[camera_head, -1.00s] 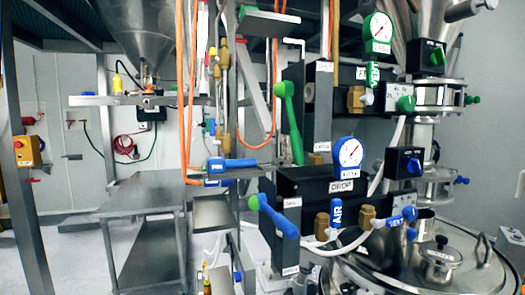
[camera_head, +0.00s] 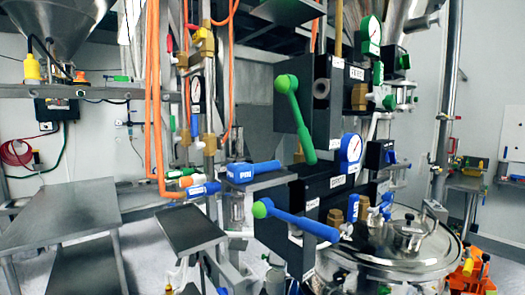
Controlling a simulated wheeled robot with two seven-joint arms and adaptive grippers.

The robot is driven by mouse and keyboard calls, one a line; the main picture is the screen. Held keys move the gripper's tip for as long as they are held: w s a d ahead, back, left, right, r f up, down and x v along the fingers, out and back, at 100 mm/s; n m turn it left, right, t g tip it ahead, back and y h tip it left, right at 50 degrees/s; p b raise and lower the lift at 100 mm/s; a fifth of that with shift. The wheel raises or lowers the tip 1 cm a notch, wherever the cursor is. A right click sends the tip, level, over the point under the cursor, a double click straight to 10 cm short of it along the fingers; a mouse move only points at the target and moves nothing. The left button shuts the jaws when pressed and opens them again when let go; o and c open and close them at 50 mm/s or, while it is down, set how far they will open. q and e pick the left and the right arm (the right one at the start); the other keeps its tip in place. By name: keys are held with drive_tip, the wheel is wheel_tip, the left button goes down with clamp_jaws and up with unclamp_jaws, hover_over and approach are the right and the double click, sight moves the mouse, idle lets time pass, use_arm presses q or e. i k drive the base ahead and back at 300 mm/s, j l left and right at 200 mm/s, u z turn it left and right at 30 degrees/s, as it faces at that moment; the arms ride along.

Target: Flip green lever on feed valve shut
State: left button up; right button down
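The green lever (camera_head: 296,118) is a long handle with a round green knob at its upper end. It hangs steeply down, its lower end slightly to the right, on the left face of the upper black valve block (camera_head: 325,92). A small white label, too blurred to read here, is on that block. Below it, a blue lever (camera_head: 300,222) with a green knob slopes down to the right on the lower black block (camera_head: 310,195). Neither of my grippers is in view, so nothing of mine touches the lever.
A blue-framed gauge (camera_head: 351,152) and a green-framed gauge (camera_head: 371,35) sit right of the blocks. A blue handle (camera_head: 250,171) juts out left below the green lever. Orange hoses (camera_head: 153,100) hang left. A steel vessel (camera_head: 385,255) stands below right. Steel tables (camera_head: 60,215) stand at left.

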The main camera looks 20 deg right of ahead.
sight(287, 84)
drive_tip(key=i+j, duration=0.15)
drive_tip(key=j, duration=0.3)
drive_tip(key=i+j, duration=0.1)
drive_tip(key=j, duration=0.35)
drive_tip(key=i+j+z, duration=0.1)
drive_tip(key=j, duration=0.35)
drive_tip(key=i+j, duration=0.15)
drive_tip(key=j, duration=0.35)
